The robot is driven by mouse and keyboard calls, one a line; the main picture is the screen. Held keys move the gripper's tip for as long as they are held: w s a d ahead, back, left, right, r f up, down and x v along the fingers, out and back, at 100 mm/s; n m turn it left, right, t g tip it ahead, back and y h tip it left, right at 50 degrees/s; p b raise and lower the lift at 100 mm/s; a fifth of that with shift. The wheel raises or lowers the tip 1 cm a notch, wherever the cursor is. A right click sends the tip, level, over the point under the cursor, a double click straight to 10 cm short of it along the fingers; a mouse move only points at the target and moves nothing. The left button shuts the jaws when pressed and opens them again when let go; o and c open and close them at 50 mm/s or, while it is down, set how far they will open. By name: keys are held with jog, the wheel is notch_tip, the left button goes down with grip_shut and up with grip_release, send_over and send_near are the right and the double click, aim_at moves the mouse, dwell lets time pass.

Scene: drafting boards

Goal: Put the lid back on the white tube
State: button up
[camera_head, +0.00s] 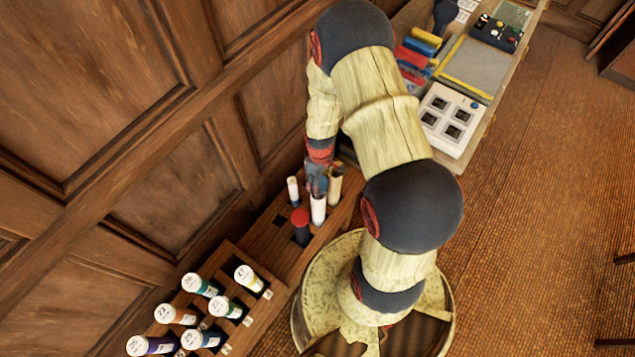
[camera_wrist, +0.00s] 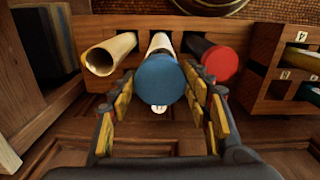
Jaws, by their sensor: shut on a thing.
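The white tube (camera_head: 318,209) stands in a wooden rack, directly below my gripper (camera_head: 317,186). In the wrist view the white tube (camera_wrist: 160,43) shows just behind a round blue lid (camera_wrist: 160,79). My gripper (camera_wrist: 161,108) is shut on the blue lid, with a yellow-padded finger on each side. The lid lines up with the tube's mouth and covers it from the wrist camera. I cannot tell whether it touches the rim or sits fully on it.
A cream open tube (camera_wrist: 107,55) and a dark tube with a red lid (camera_wrist: 220,63) flank the white one closely. A slimmer white tube (camera_head: 293,190) stands behind. A rack (camera_head: 265,305) of numbered tubes is at the lower left, beside the panelled wall (camera_head: 180,180).

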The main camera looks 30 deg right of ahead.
jog(key=shift+f+b, duration=2.35)
jog(key=shift+f, duration=0.85)
jog(key=shift+f, duration=0.1)
jog(key=o, duration=0.8)
jog(key=o, duration=0.3)
jog(key=shift+o, duration=1.1)
